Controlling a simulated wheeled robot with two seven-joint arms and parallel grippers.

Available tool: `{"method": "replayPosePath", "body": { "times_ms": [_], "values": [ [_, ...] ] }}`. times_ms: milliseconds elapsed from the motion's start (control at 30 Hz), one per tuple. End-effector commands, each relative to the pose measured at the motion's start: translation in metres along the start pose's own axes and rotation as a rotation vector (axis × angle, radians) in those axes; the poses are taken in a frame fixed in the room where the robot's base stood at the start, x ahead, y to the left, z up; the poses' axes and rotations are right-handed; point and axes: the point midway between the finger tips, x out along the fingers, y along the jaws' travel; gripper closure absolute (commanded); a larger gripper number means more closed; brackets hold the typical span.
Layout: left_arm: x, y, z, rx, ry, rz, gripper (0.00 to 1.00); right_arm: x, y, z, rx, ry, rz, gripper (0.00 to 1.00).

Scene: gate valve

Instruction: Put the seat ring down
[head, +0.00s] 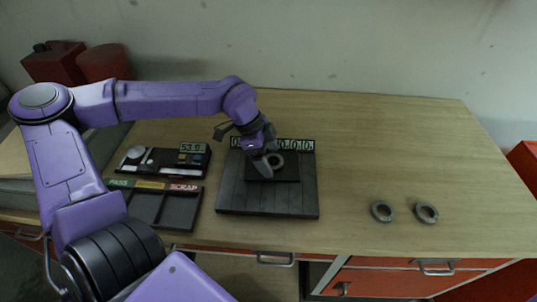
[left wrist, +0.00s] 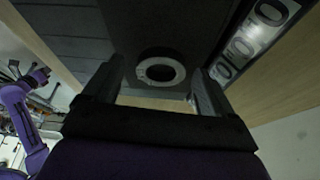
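A grey seat ring (head: 276,160) lies flat on the raised black block (head: 288,173) of a dark slatted plate. It also shows in the left wrist view (left wrist: 160,69), where its hole looks dark. My left gripper (head: 265,165) is just over the block, beside the ring in the head view. In the left wrist view its two fingers (left wrist: 158,88) are apart, with the ring in line between them and a visible gap at each side. Two more grey rings, one (head: 382,211) and another (head: 427,212), lie on the bench at the right.
A row of number tiles (head: 296,145) stands along the plate's back edge. Left of it are a gauge with a display (head: 192,148) and a sorting tray (head: 184,209) with labelled sections. Red containers (head: 104,64) stand at the back left. The bench's right half is mostly clear.

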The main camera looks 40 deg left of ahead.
Motion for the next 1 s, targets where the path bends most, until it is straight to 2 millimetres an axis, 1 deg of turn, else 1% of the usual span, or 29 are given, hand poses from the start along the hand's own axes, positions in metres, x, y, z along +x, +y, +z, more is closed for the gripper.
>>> {"method": "replayPosePath", "body": {
  "times_ms": [167,267,367,500,600,700,833,1000],
  "values": [
    [-0.001,0.0,0.0,0.0,0.0,0.0,0.14,0.0,0.0,0.0,0.0,0.0,0.0,1.0],
    [-0.008,-0.001,-0.001,0.001,0.002,-0.004,0.14,0.001,0.0,0.0,0.0,0.0,0.0,1.0],
    [-0.026,-0.001,-0.001,0.0,0.006,-0.006,0.14,0.002,0.0,0.001,0.0,0.0,0.0,1.0],
    [-0.063,-0.001,-0.001,0.001,0.008,-0.007,0.14,0.007,-0.001,0.003,0.0,0.0,0.0,1.0],
    [-0.086,-0.001,0.0,0.0,0.005,-0.006,0.14,0.012,-0.001,0.005,0.0,0.0,0.0,1.0],
    [-0.104,-0.001,0.0,0.0,0.001,-0.002,0.14,0.014,-0.001,0.006,0.0,0.0,0.0,1.0],
    [-0.118,0.0,0.0,0.0,0.001,-0.001,0.14,0.015,-0.001,0.006,0.0,0.0,0.0,1.0],
    [-0.121,0.0,0.0,0.0,0.0,0.001,0.14,0.015,-0.001,0.006,0.0,0.0,0.0,1.0]
  ]
}}
